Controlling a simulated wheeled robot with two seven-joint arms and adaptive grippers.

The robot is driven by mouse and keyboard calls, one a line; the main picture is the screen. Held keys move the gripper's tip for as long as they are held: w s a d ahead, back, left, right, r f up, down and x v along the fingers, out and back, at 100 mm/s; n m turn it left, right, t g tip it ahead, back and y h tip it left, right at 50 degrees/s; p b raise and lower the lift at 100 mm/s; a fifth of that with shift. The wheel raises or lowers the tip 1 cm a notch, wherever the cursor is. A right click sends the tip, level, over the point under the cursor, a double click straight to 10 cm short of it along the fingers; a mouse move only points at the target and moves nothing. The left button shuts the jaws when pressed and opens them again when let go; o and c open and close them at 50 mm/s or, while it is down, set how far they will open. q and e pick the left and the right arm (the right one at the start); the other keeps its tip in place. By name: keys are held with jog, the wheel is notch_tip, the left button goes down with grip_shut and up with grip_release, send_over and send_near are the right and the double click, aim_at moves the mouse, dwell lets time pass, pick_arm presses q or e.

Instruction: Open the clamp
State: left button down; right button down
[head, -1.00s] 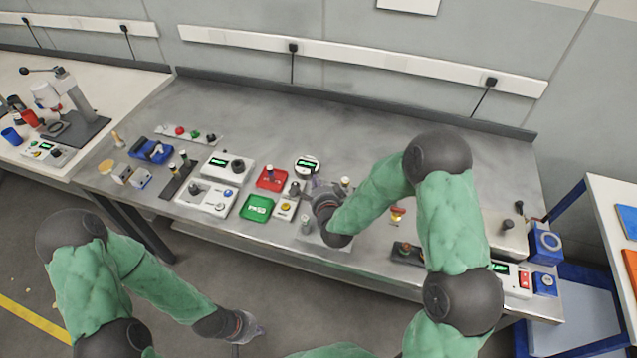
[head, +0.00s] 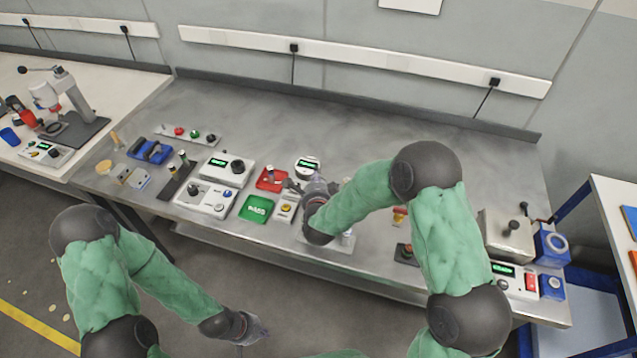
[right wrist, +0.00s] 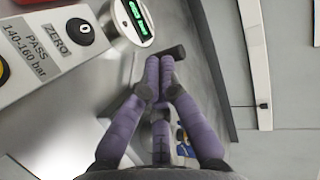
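My right gripper (head: 318,186) is low over the middle of the steel bench, partly hidden by its wrist. In the right wrist view its purple fingers (right wrist: 160,68) run close together at a dark, stubby handle (right wrist: 174,52). This may be the clamp's handle. I cannot tell whether the fingers grip it or only lie beside it. The clamp's body is not clearly seen; a light metal plate (head: 335,245) lies below my wrist, partly covered. My left gripper (head: 258,333) hangs low in front of the bench, apart from everything on it; its fingers are too blurred to read.
Left of my right gripper are a red tray (head: 268,176), a green tray (head: 257,208), a box with a yellow button (head: 286,209) and a round gauge (head: 308,165). Control boxes (head: 515,277) stand at the right end. The bench's back is clear.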

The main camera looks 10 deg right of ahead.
jog(key=shift+w+a, duration=0.1)
jog(key=shift+w, duration=0.25)
jog(key=m+h, duration=0.1)
jog(key=m+g+h+b, duration=0.1)
jog(key=h, duration=0.1)
jog(key=shift+w+m, duration=0.3)
jog(key=shift+w, duration=0.1)
jog(key=m+h, duration=0.1)
jog(key=m+g+h, duration=0.1)
jog(key=shift+w+d+h, duration=0.3)
jog(key=shift+w+d, duration=0.05)
jog(key=shift+w, duration=0.05)
jog(key=shift+w+d+b, duration=0.2)
jog(key=shift+d+b, duration=0.15)
jog(key=shift+b, duration=0.05)
jog(key=shift+w+d, duration=0.1)
jog(key=shift+w, duration=0.05)
